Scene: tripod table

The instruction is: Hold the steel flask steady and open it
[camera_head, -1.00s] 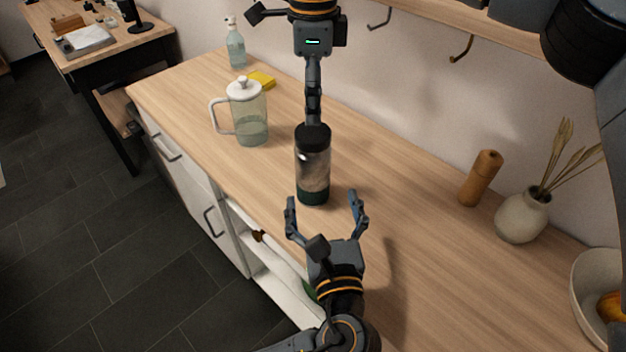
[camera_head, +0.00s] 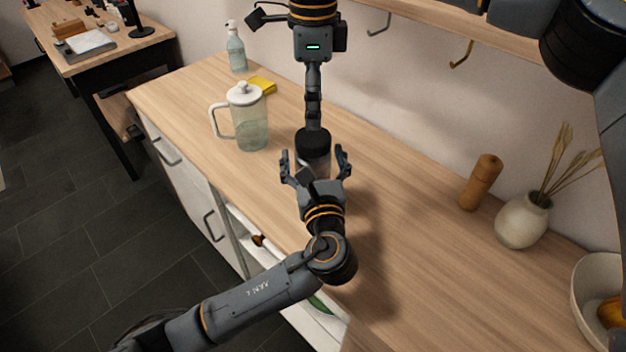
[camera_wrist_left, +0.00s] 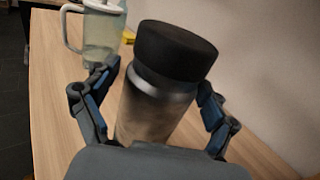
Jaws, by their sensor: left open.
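The steel flask (camera_head: 314,158) stands upright on the wooden counter, its black lid (camera_head: 313,140) on top. My left gripper (camera_head: 315,165) is open, with one finger on each side of the flask body, below the lid. In the left wrist view the steel body (camera_wrist_left: 150,112) and lid (camera_wrist_left: 176,50) stand between the two fingers, with a gap at the left finger. The left gripper hides the flask's lower part in the head view. My right gripper (camera_head: 313,122) points down above the lid, seen edge-on, so its finger opening does not show.
A wooden mill (camera_head: 481,183), a vase (camera_head: 522,222) and a bowl (camera_head: 585,290) stand at right. The counter between flask and mill is clear.

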